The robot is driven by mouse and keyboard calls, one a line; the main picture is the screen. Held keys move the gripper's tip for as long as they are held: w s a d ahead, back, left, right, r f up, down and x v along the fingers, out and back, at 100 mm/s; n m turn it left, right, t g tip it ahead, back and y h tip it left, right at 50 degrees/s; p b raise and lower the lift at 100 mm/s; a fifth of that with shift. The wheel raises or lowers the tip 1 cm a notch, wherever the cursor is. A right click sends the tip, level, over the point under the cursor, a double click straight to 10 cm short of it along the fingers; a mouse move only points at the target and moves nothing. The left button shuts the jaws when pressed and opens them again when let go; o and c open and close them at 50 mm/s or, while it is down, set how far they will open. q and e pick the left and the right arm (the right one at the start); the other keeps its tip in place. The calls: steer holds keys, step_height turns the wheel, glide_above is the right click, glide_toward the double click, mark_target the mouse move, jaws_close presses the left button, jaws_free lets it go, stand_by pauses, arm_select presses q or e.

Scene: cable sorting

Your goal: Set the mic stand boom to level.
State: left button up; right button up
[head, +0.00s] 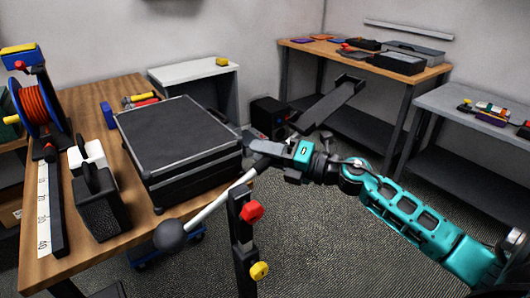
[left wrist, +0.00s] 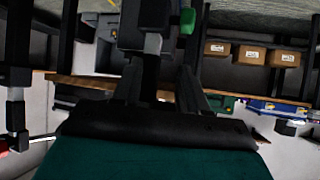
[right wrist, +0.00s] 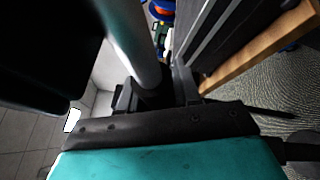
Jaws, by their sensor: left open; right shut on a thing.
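The mic stand's black upright (head: 241,240) stands in front of the table, with a red knob (head: 252,211) and a yellow knob (head: 259,270). Its boom (head: 215,205) is a silver rod tilted down to the left, with a dark ball (head: 172,235) at the low end. A dark bar (head: 330,104) rises to the right beyond my gripper; I cannot tell if it is part of the boom. My right gripper (head: 262,151) is shut on the boom. In the right wrist view the rod (right wrist: 130,40) runs into the jaws. My left gripper (left wrist: 160,88) is open, outside the head view.
A black case (head: 180,140) fills much of the wooden table (head: 100,255) behind the boom. A cable reel (head: 38,110) and a ruler strip (head: 45,215) are at the left. Other benches (head: 425,75) stand behind. Carpet floor (head: 330,250) is open at front right.

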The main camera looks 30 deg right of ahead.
mark_target(268, 166)
jaws_close()
arm_select(q)
steer(key=shift+f, duration=0.1)
arm_select(e)
steer(key=shift+f, duration=0.1)
steer(key=f+m+b, duration=0.1)
steer(key=b, duration=0.1)
steer(key=f+m+t+b, duration=0.1)
steer(key=f+m+b, duration=0.1)
steer(key=shift+d+f, duration=0.1)
steer(key=shift+d, duration=0.25)
steer(key=shift+f+m+t+y+b, duration=0.2)
steer(key=shift+m+t+y+b, duration=0.1)
steer(key=shift+t, duration=0.1)
steer(key=o, duration=0.8)
jaws_free()
arm_select(q)
steer(key=f, duration=0.2)
steer(key=d+f, duration=0.1)
steer(key=shift+w, duration=0.25)
arm_select(e)
steer(key=shift+o, duration=0.2)
